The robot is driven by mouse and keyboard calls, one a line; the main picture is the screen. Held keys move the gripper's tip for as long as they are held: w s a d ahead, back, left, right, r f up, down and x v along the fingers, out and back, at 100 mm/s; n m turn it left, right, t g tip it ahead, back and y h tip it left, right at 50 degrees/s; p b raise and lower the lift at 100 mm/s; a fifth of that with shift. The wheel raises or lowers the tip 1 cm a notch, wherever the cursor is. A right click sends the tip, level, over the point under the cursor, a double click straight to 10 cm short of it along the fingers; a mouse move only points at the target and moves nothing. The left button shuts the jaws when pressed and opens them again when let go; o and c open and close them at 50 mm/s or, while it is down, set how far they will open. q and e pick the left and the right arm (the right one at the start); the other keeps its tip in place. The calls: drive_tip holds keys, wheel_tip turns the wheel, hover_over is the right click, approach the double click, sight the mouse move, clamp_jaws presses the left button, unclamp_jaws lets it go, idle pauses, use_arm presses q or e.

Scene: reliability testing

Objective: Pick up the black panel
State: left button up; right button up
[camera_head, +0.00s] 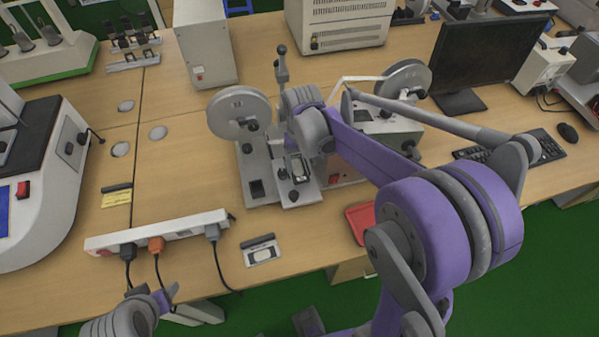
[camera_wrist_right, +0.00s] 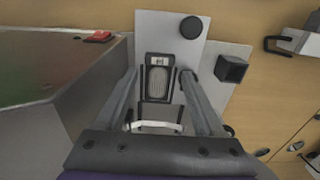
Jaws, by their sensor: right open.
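A small black-framed panel with a pale oval middle (camera_head: 299,168) lies on the light grey base of a bench device with round wheels. In the right wrist view the panel (camera_wrist_right: 157,75) lies beyond and between the two fingers of my right gripper (camera_wrist_right: 160,88). The fingers stand apart, one on each side of the panel, with nothing held. I cannot tell whether they touch it. In the head view my right wrist hides most of the right gripper. My left gripper (camera_head: 151,295) is at the bottom left, near the table's front edge; its jaws are unclear.
A power strip (camera_head: 170,229) with plugs and cables lies left of the device. A black-and-white card (camera_head: 262,252) and a red tray (camera_head: 362,222) lie near the front edge. A dark block (camera_wrist_right: 231,69) stands right of the right fingers.

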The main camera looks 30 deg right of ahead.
sight(301, 178)
drive_tip(key=shift+w+f, duration=0.15)
drive_tip(key=shift+f, duration=2.9)
drive_tip(key=c, duration=1)
wheel_tip(301, 178, up, 10)
drive_tip(key=shift+p, duration=0.3)
drive_tip(key=shift+f+b, duration=2.3)
drive_tip(key=shift+f, duration=1.25)
